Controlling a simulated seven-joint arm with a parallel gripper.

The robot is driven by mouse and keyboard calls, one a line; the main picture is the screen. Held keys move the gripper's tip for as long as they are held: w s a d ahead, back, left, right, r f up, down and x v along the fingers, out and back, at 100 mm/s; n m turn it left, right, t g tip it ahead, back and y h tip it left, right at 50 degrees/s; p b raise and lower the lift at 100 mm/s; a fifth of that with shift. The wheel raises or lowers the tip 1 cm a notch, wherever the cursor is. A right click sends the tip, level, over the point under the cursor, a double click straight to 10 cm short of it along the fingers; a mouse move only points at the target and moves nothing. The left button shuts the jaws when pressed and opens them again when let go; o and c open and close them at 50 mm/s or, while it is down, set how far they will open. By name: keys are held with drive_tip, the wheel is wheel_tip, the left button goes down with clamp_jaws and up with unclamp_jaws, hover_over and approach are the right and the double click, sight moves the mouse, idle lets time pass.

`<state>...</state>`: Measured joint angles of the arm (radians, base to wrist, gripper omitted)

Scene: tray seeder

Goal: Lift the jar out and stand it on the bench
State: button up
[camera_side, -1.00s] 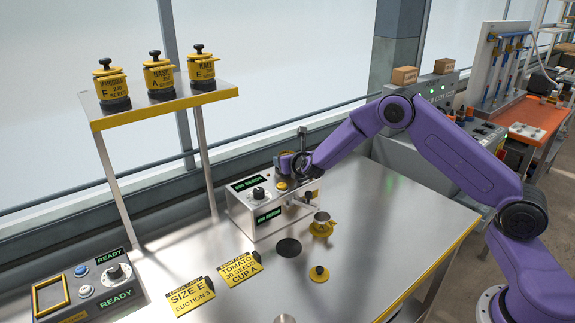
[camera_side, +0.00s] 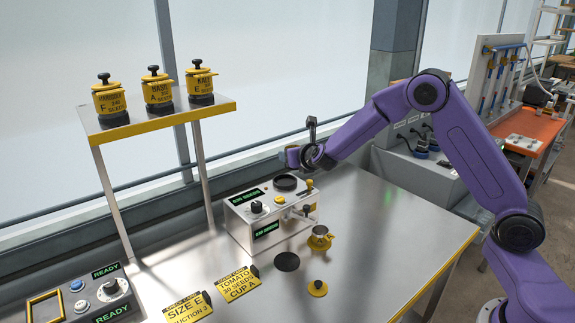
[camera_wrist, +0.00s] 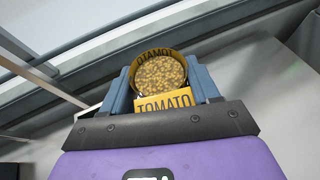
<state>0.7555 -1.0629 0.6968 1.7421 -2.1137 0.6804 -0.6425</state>
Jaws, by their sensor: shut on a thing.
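My gripper (camera_wrist: 160,88) is shut on the open jar (camera_wrist: 178,101). Its two blue-grey fingers sit on either side of the jar in the wrist view. The jar has a yellow TOMATO label, and pale seeds show inside its round rim. In the side view my gripper is above the back of the seeder box (camera_side: 268,217), and I cannot make out the jar there. The box's dark round seat (camera_side: 285,183) is bare. A yellow lid with a dark knob (camera_side: 318,288) lies on the bench (camera_side: 375,235).
A dark round pad (camera_side: 287,261) lies on the bench before the box, beside a metal cup in a yellow holder (camera_side: 320,238). Two yellow cards (camera_side: 238,284) lie to the left. A shelf (camera_side: 165,118) with several yellow jars stands at the left. The bench's right side is clear.

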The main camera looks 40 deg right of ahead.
drive_tip(key=s+r, duration=0.5)
drive_tip(key=s, duration=0.5)
drive_tip(key=s+a+f+m+g+h, duration=0.1)
drive_tip(key=s+a+f+m+h, duration=0.1)
drive_tip(key=s+a+f, duration=0.55)
drive_tip(key=s+a+f+m+g+h, duration=0.25)
drive_tip(key=s+f, duration=0.25)
drive_tip(key=s, duration=0.5)
drive_tip(key=s+d+m+g+h, duration=0.2)
drive_tip(key=s+d+m+g, duration=0.1)
drive_tip(key=s, duration=0.8)
drive_tip(key=s+d+m+g+h, duration=0.2)
drive_tip(key=s+d+m+g, duration=0.15)
drive_tip(key=s, duration=0.75)
drive_tip(key=shift+t, duration=0.4)
drive_tip(key=w+f, duration=0.3)
drive_tip(key=w, duration=0.1)
drive_tip(key=w+f, duration=0.3)
drive_tip(key=w, duration=0.1)
drive_tip(key=w+f, duration=0.3)
drive_tip(key=w, duration=0.2)
drive_tip(key=shift+w+a, duration=0.1)
drive_tip(key=shift+w+f, duration=0.15)
drive_tip(key=shift+f, duration=1.55)
drive_tip(key=shift+f, duration=0.1)
